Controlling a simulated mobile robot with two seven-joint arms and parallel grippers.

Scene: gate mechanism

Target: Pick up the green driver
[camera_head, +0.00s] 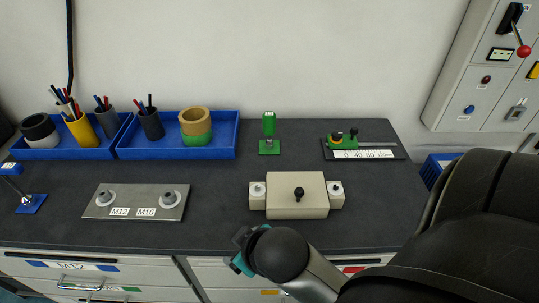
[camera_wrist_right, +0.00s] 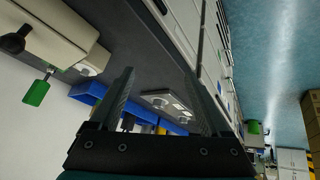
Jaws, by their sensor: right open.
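The green driver (camera_head: 269,124) stands upright in a green-based holder (camera_head: 269,147) near the back of the dark worktop, right of the blue trays. In the right wrist view a green handle (camera_wrist_right: 37,92), which looks like the driver's, shows at the left beyond the beige block. My right gripper (camera_head: 245,250) is over the worktop's front edge, in front of the beige block and well short of the driver. Its two fingers (camera_wrist_right: 158,98) are apart with nothing between them. My arm partly hides the gripper in the head view. My left gripper is not in view.
A beige block (camera_head: 298,207) with a black knob sits at front centre. A metal plate (camera_head: 120,214) marked M12 and M16 lies left, near a blue driver (camera_head: 32,203). Blue trays (camera_head: 178,154) stand behind. A black gauge base (camera_head: 398,152) is at back right.

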